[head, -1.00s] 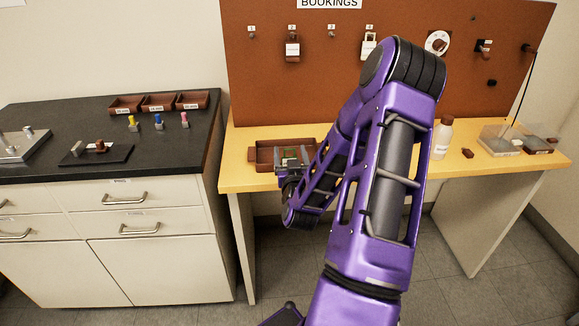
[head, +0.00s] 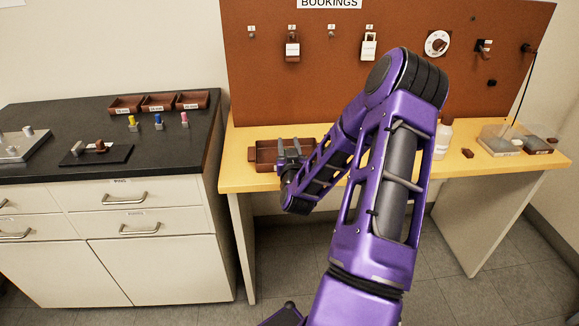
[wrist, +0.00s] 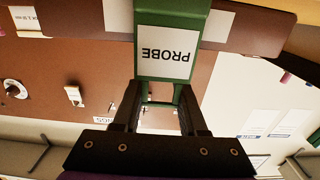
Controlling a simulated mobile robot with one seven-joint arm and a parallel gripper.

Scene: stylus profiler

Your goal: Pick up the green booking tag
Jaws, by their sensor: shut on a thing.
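The green booking tag (wrist: 172,15) fills the upper middle of the wrist view. It has a white label reading PROBE, upside down in the picture. My gripper (wrist: 160,88) is shut on its narrower green frame end, between the two dark fingers. In the head view my gripper (head: 290,147) is at the brown tray (head: 262,169) on the yellow table. I cannot make out the tag there; whether it touches the tray is unclear.
The brown bookings board (head: 280,95) stands behind the table with hooks, a brown tag (head: 292,48) and a white tag (head: 369,47). A white bottle (head: 442,140) and a clear box (head: 500,140) stand to the right. A dark-topped cabinet (head: 190,150) is at left.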

